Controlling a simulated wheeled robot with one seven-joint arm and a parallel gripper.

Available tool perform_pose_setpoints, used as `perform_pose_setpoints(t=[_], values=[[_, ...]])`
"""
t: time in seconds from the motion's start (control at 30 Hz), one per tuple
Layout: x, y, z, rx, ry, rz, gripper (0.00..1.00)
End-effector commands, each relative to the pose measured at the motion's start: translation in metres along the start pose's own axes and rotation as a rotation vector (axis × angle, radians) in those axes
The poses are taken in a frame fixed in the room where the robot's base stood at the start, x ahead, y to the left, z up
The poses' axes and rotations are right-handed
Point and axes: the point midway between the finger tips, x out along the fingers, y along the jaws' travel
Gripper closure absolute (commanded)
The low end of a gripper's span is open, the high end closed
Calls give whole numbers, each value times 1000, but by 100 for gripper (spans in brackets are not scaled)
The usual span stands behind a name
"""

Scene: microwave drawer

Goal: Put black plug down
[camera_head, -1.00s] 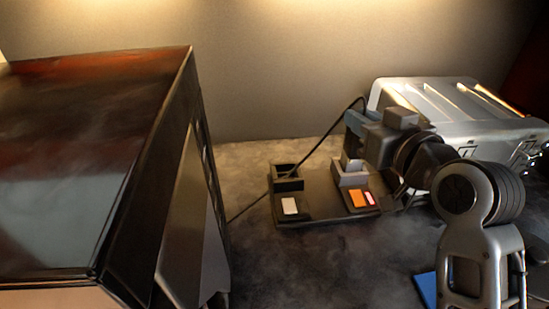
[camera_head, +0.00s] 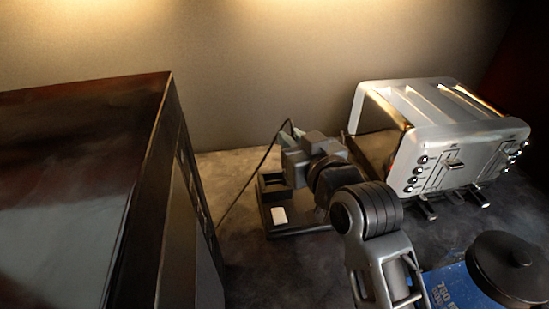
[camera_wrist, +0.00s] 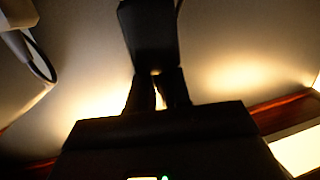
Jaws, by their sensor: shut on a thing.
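My gripper (camera_head: 296,150) is shut on the black plug, which shows in the wrist view as a dark block (camera_wrist: 150,35) between the fingertips. In the head view the plug is mostly hidden by the gripper. Its thin black cable (camera_head: 252,178) runs from the gripper down left toward the microwave. The gripper is just above and behind the black holder (camera_head: 272,188) on the dark base with a white label (camera_head: 279,215). I cannot tell whether the plug touches the base. The base's right part is hidden behind my arm.
A large dark microwave (camera_head: 75,190) fills the left side. A silver toaster (camera_head: 440,135) stands at the right, close to my arm. A blue box (camera_head: 448,287) and a round black lid (camera_head: 508,268) are at lower right. The counter left of the base is clear except for the cable.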

Motion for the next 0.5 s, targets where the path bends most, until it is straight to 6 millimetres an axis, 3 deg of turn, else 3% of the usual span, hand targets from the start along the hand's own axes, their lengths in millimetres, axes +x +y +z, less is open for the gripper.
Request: perform_pose_setpoints(t=[0.2, 0.37, 0.5], values=[[18, -27, 14, 0, 0, -1, 100], [21, -31, 23, 0, -1, 0, 100], [24, -30, 42, 1, -2, 1, 100]])
